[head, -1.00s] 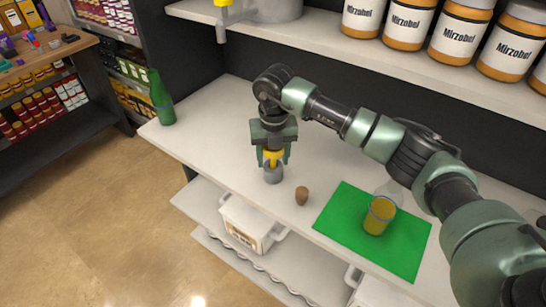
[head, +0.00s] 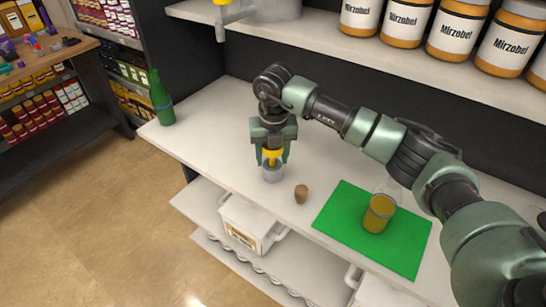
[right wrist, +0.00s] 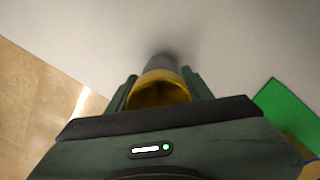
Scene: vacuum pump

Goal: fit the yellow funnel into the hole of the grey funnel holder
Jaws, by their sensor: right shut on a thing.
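The yellow funnel (head: 271,156) is between the fingers of my right gripper (head: 273,157), which is shut on it. It also shows in the right wrist view (right wrist: 158,92), with its wide mouth towards the camera. The grey funnel holder (head: 272,173) stands on the white counter directly below the funnel. The funnel's lower end meets or overlaps the holder's top in the head view; I cannot tell how far it is inside the hole. In the right wrist view the holder (right wrist: 160,62) shows only partly beyond the funnel. My left gripper is not in view.
A small brown cork-like piece (head: 301,194) stands right of the holder. A jar of amber liquid (head: 379,213) stands on a green mat (head: 408,252). A green bottle (head: 161,98) stands at the counter's left end. A shelf with jars (head: 400,62) runs above the back.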

